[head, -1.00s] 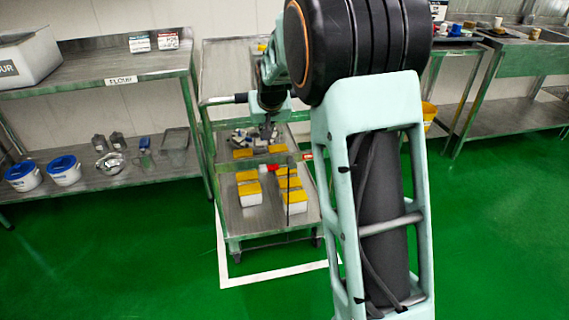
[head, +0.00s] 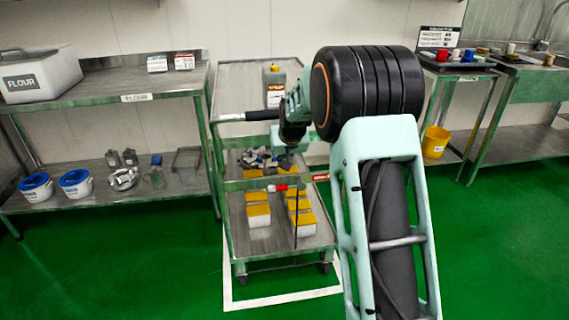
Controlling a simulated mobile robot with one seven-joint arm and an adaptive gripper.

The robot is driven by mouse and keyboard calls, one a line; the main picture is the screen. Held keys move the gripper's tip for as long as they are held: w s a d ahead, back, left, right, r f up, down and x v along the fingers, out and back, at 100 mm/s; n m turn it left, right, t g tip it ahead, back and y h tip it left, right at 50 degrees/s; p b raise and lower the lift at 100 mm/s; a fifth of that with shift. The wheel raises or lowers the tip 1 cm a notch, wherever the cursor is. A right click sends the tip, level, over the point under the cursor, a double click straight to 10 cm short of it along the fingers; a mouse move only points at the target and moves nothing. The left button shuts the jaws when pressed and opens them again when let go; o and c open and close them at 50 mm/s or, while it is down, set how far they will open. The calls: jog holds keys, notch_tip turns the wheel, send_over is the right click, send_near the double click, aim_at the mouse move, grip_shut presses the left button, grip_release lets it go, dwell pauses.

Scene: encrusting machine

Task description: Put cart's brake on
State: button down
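The cart (head: 240,92) is a metal trolley with greenish framing and several shelves, standing in the middle of the head view. A bar with a black grip (head: 259,115) runs across its upper left. A small red and white part (head: 280,187) sits on its front rail, with a dark cable hanging below it. I cannot tell which part is the brake. My gripper (head: 285,161) points down over the front of the cart, just above that red part. Its fingers are small and dark against the shelf load, so their opening is unclear. My arm hides the cart's upper right side.
Yellow-topped white blocks (head: 258,215) and grey parts fill the lower shelves. A bottle (head: 273,85) stands on top. A flour shelf (head: 120,98) is at left, and a table with a yellow bucket (head: 435,141) at right. White floor lines (head: 285,299) border the cart; green floor in front is clear.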

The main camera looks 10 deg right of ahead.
jog(key=b, duration=0.1)
send_over(283, 188)
jog(key=w, duration=0.1)
notch_tip(283, 188, down, 6)
jog(key=shift+r, duration=0.1)
jog(key=shift+s+f+b, duration=0.2)
jog(key=shift+f+b, duration=0.1)
jog(key=shift+f, duration=0.3)
jog(key=shift+s+f+b, duration=0.15)
jog(key=shift+f+b, duration=0.1)
jog(key=shift+f, duration=0.35)
jog(key=shift+s+a+f, duration=0.1)
jog(key=shift+f, duration=0.4)
